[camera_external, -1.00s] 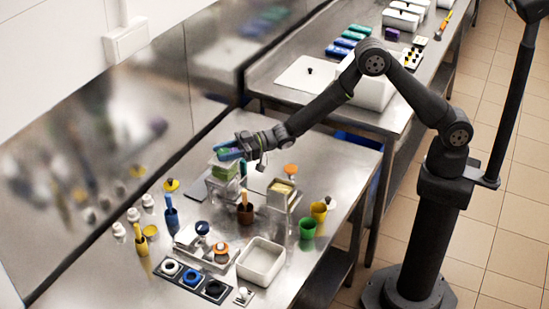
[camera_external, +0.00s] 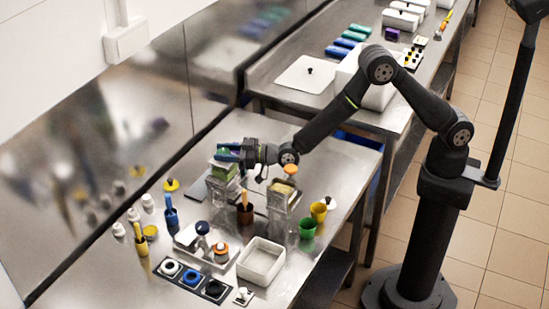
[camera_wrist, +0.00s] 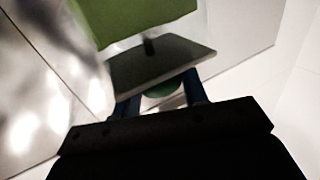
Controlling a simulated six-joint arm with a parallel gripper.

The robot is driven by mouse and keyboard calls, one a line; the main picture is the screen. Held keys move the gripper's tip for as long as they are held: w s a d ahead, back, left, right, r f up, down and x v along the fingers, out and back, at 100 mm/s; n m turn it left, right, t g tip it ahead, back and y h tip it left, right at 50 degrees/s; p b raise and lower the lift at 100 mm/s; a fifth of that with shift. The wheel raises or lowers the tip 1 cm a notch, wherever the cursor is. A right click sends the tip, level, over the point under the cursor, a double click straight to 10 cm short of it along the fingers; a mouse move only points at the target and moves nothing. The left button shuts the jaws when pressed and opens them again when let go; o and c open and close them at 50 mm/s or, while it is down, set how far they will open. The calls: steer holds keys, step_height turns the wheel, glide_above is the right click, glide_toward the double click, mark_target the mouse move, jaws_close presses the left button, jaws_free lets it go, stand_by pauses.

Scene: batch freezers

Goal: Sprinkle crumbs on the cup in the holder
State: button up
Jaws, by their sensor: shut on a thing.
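My gripper (camera_external: 230,153), with blue fingers, is over the clear container with green contents (camera_external: 222,172). In the wrist view its fingers (camera_wrist: 160,98) are shut on a green round knob (camera_wrist: 160,90) below a dark flat lid (camera_wrist: 165,62). A green surface (camera_wrist: 135,15) shows beyond the lid. I cannot tell whether the lid touches the container. A metal holder (camera_external: 185,238) stands nearer the camera, with a small orange-and-white item (camera_external: 221,249) at its right; I cannot tell whether this is the cup. A second clear container has yellowish contents (camera_external: 280,190).
A brown pot (camera_external: 245,215) with a stick stands close in front of the containers. Yellow (camera_external: 318,211) and green (camera_external: 307,229) cups stand at the right. A white tray (camera_external: 261,261) is at the front. Several small bottles and tools line the left. The table's back is clear.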

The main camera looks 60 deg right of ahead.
mark_target(226, 149)
stand_by(0.4)
steer(key=o, duration=1)
steer(key=shift+c, duration=0.2)
steer(key=shift+r, duration=0.1)
steer(key=shift+r, duration=0.3)
steer(key=r, duration=0.2)
steer(key=d+r, duration=0.1)
steer(key=r, duration=0.1)
steer(key=shift+d+r, duration=0.15)
steer(key=shift+d, duration=0.05)
steer(key=d+r, duration=0.6)
steer(key=d, duration=0.4)
steer(key=shift+w, duration=0.35)
steer(key=shift+d, duration=0.1)
